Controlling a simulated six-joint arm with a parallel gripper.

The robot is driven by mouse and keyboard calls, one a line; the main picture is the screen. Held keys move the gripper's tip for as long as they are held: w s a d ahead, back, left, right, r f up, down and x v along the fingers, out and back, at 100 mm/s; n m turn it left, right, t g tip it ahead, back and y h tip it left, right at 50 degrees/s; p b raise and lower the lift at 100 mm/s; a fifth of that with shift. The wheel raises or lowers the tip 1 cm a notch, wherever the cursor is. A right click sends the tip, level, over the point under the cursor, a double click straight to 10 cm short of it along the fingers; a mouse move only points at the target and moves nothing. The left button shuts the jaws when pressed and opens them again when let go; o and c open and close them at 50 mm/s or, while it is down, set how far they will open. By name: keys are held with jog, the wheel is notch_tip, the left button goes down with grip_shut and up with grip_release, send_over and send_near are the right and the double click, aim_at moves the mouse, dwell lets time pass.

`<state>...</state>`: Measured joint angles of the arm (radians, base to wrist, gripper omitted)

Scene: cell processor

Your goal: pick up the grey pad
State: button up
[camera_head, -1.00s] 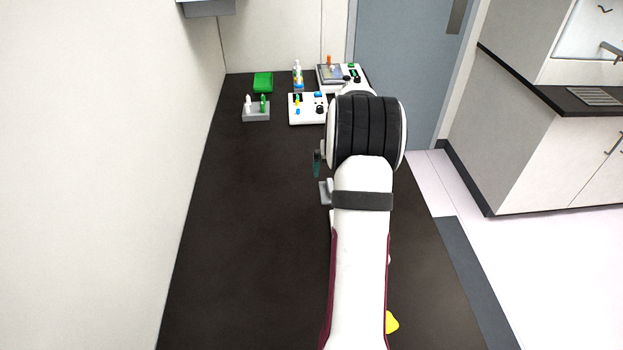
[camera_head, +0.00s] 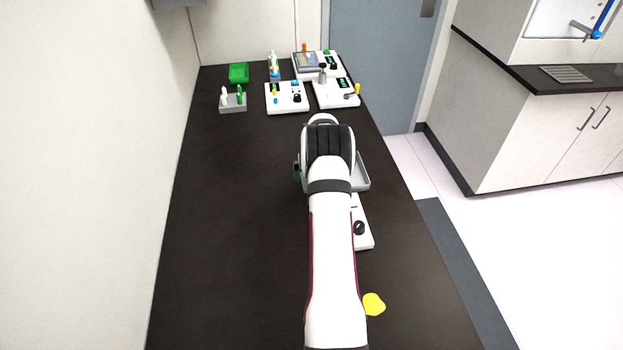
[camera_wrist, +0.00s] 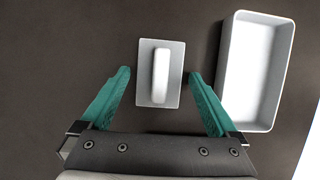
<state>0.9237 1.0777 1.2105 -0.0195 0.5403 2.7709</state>
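The grey pad (camera_wrist: 160,72) is a light grey rectangular plate with a raised rounded bar along its middle. It lies on the dark bench in the wrist view, upper centre. My gripper (camera_wrist: 158,74) has two teal fingers spread wide, with nothing held. The pad's near part shows between the fingertips, with gaps on both sides; I cannot tell how high the fingers are above it. In the head view my arm hides the pad, and only a bit of teal finger shows left of the wrist.
A grey open tray (camera_wrist: 281,70) stands just right of the pad; it also shows in the head view (camera_head: 361,184). A white device with a black knob (camera_head: 361,238) and a yellow piece (camera_head: 374,304) lie right of my arm. Several devices stand at the back. The bench's left is clear.

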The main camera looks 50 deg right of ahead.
jog(key=c, duration=1.1)
notch_tip(320, 180, up, 4)
jog(key=shift+r, duration=0.15)
jog(key=s+d+r, duration=0.1)
jog(key=s+r, duration=0.5)
jog(key=s, duration=0.5)
jog(key=shift+s+d+r, duration=0.25)
jog(key=shift+s+r, duration=0.05)
jog(key=shift+r, duration=0.1)
jog(key=o, duration=0.8)
jog(key=shift+c, duration=0.2)
grip_shut()
